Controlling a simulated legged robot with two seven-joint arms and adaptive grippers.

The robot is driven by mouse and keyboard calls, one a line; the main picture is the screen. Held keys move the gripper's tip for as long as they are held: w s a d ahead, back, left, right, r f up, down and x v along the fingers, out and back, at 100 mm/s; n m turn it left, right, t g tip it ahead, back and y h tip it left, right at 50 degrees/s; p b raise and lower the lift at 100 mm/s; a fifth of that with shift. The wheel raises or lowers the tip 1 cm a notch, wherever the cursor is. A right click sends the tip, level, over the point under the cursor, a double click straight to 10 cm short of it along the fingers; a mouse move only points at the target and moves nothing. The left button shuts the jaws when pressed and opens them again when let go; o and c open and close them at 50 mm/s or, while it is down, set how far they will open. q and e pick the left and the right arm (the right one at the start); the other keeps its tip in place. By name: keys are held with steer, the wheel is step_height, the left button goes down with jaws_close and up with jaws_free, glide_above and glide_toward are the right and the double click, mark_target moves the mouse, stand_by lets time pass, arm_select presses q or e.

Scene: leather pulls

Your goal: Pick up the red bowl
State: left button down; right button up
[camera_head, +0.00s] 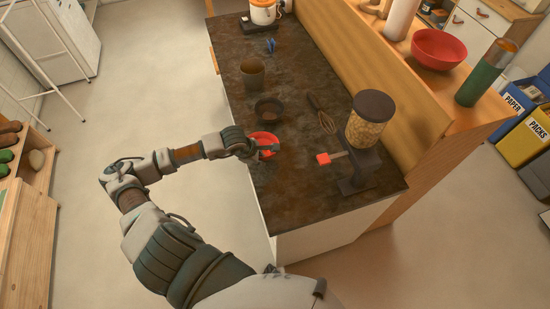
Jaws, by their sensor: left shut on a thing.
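A small red bowl (261,137) is at the left edge of the dark stone counter (290,195). My left gripper (268,149) reaches in from the left and is shut on this bowl's rim. The gripper hides part of the bowl, and I cannot tell whether it touches the counter. A larger red bowl (438,48) sits on the raised wooden ledge at the upper right, apart from my gripper. My right gripper is out of view.
A dark bowl (269,110) and a brown cup (253,75) stand behind my gripper. The front left of the counter is clear.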

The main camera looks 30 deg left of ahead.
arm_select(q)
steer(key=s+a+r, duration=0.1)
steer(key=s+a, duration=0.4)
steer(key=s, duration=0.1)
steer(key=shift+s+a, duration=0.3)
steer(key=shift+s, duration=0.1)
steer(key=shift+s, duration=0.1)
